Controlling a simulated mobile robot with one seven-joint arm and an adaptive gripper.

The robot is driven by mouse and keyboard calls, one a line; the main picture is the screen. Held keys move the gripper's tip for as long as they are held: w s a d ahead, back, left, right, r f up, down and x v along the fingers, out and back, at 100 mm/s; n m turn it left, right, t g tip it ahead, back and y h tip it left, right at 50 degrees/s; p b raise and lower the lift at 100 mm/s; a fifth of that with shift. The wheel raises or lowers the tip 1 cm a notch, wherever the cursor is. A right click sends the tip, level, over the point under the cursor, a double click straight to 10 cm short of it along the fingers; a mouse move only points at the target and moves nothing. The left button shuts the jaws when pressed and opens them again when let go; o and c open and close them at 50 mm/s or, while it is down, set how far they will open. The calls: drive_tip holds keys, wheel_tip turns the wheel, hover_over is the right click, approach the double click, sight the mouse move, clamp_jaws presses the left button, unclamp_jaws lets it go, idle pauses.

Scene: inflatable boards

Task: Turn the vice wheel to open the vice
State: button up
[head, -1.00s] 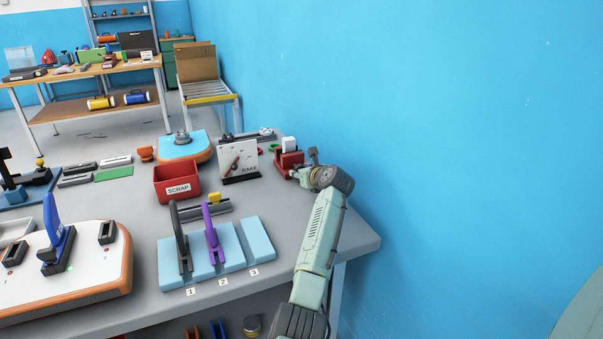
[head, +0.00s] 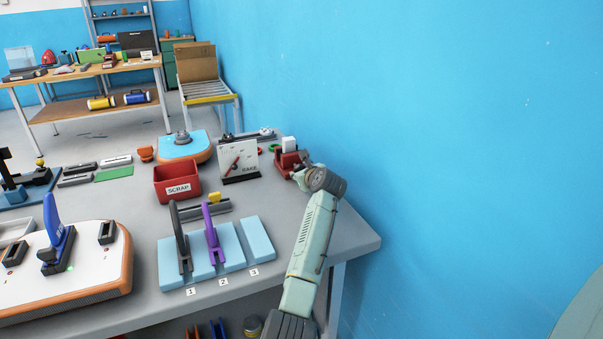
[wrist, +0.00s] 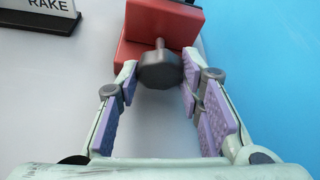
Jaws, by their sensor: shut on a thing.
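The red vice (head: 289,160) stands near the back right of the bench, with a white block (head: 289,144) at its top. In the wrist view the vice (wrist: 176,26) is at the top centre, with its dark grey wheel (wrist: 158,70) facing me on a short shaft. My gripper (wrist: 160,78) has one purple-padded finger on each side of the wheel and is shut on it near the fingertips. In the head view my gripper (head: 301,174) is at the vice's near right side, and my wrist hides the wheel. The jaw gap cannot be made out.
The white RAKE panel (head: 238,158) stands left of the vice, with the red SCRAP bin (head: 177,183) further left. Light blue slotted blocks (head: 257,238) lie nearer the front. The blue wall (head: 430,150) is close on the right.

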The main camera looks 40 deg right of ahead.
drive_tip(key=shift+n+h, duration=0.8)
drive_tip(key=shift+n, duration=0.3)
drive_tip(key=o, duration=1.1)
drive_tip(key=shift+o, duration=0.2)
drive_tip(key=v, duration=1.2)
drive_tip(key=shift+a+f, duration=0.1)
drive_tip(key=shift+a, duration=0.05)
